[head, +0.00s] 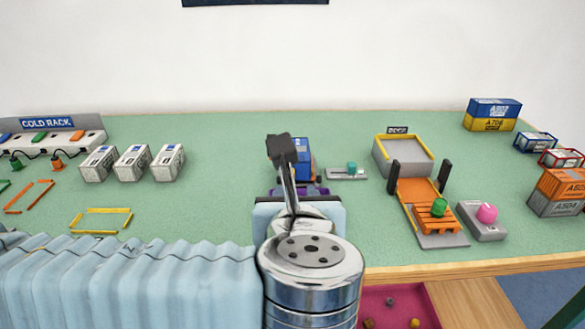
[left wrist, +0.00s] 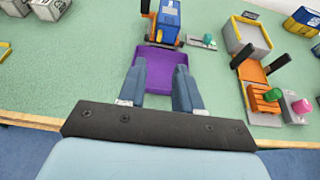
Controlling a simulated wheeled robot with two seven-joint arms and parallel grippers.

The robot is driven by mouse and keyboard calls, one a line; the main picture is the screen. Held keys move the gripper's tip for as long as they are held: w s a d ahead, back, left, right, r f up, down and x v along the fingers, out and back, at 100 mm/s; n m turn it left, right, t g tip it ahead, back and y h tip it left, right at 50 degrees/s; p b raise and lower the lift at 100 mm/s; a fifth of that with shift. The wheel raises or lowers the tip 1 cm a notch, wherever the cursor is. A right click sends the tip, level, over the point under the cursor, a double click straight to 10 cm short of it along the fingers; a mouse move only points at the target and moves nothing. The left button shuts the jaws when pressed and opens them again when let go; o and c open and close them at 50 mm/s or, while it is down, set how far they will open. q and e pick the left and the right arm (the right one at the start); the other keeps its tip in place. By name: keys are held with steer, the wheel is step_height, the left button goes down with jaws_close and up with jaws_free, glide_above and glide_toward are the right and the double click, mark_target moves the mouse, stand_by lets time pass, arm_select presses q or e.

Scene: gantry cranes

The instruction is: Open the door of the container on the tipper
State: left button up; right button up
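A blue container (head: 304,158) stands on the tipper at mid-table, mostly hidden in the head view by my left wrist. My right gripper is in neither view.
A grey block with a teal knob (head: 350,170) sits right of the tipper. Further right are an orange ramp (head: 418,190), a grey bin (head: 402,158), a pink button (head: 487,213) and stacked containers (head: 490,115). White boxes (head: 133,163) and the cold rack stand left.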

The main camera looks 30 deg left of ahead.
mark_target(300, 171)
arm_select(q)
steer(key=x, duration=1.2)
steer(key=shift+w+a+f+b, duration=0.2)
steer(key=shift+f+b, duration=0.05)
steer(key=shift+b, duration=0.1)
jaws_close()
